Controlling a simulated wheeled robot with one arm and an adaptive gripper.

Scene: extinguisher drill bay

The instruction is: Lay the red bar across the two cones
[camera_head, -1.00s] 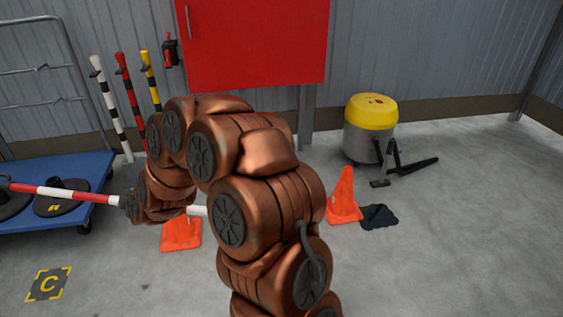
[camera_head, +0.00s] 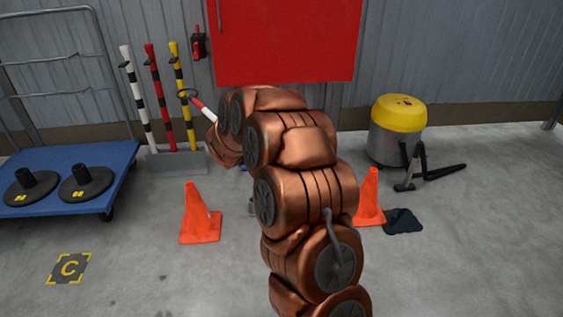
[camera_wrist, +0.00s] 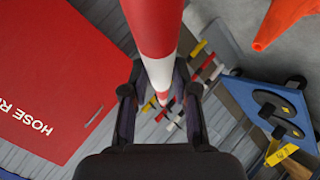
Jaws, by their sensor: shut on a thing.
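The red-and-white bar (camera_head: 203,107) shows only at one end in the head view, pointing up and left in front of the posts. My arm hides the rest of it. In the wrist view the bar (camera_wrist: 155,30) runs between the fingers of my gripper (camera_wrist: 159,98), which is shut on it. The left orange cone (camera_head: 196,215) and the right orange cone (camera_head: 370,198) stand upright on the floor, on either side of my arm. An orange cone (camera_wrist: 284,20) also shows partly in the wrist view.
A blue trolley (camera_head: 110,158) carries two black bases at left. A grey stand (camera_head: 175,162) holds striped posts by the wall. A red cabinet (camera_head: 285,40) hangs behind. The front-left floor is mostly clear.

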